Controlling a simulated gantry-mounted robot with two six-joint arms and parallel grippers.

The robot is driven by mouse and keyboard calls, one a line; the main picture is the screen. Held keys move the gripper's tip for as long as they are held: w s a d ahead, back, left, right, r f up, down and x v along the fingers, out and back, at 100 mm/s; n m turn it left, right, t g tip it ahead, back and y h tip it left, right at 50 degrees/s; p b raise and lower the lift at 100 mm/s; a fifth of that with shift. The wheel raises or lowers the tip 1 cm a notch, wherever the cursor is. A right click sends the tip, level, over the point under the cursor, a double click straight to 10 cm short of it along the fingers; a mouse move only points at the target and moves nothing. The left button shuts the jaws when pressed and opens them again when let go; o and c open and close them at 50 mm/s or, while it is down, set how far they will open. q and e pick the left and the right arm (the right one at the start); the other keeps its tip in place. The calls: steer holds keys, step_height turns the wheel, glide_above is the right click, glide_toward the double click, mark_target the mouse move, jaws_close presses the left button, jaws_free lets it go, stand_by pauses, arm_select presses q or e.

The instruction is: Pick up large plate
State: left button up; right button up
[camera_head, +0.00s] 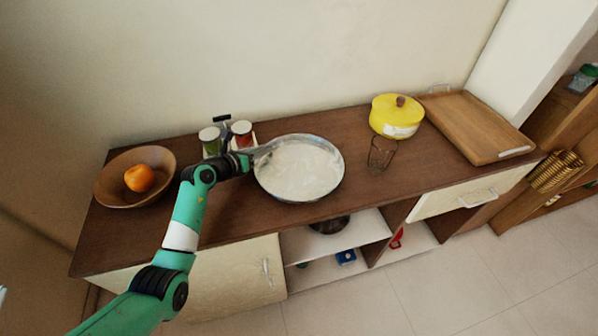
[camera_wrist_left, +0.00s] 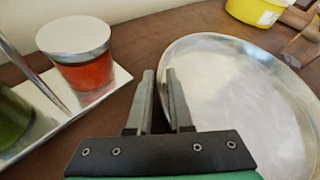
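The large plate (camera_head: 300,170) is round and whitish-silver with a raised rim, lying on the brown cabinet top. It also fills the right side of the left wrist view (camera_wrist_left: 240,105). My left gripper (camera_head: 262,150) is at the plate's left rim, pointing along the counter toward it. In the left wrist view its two fingers (camera_wrist_left: 159,75) stand a small gap apart, with the right finger overlapping the plate's edge. I cannot tell whether the rim lies between the fingers. My right gripper is not in view.
A condiment tray with a red jar (camera_wrist_left: 80,55) and a green jar (camera_head: 209,138) stands close left of the gripper. A wooden bowl (camera_head: 110,185) holds an orange (camera_head: 139,178). Right are a glass (camera_head: 381,153), a yellow pot (camera_head: 396,117) and a wooden tray (camera_head: 475,125).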

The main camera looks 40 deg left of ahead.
arm_select(q)
jaws_close()
stand_by(1.4)
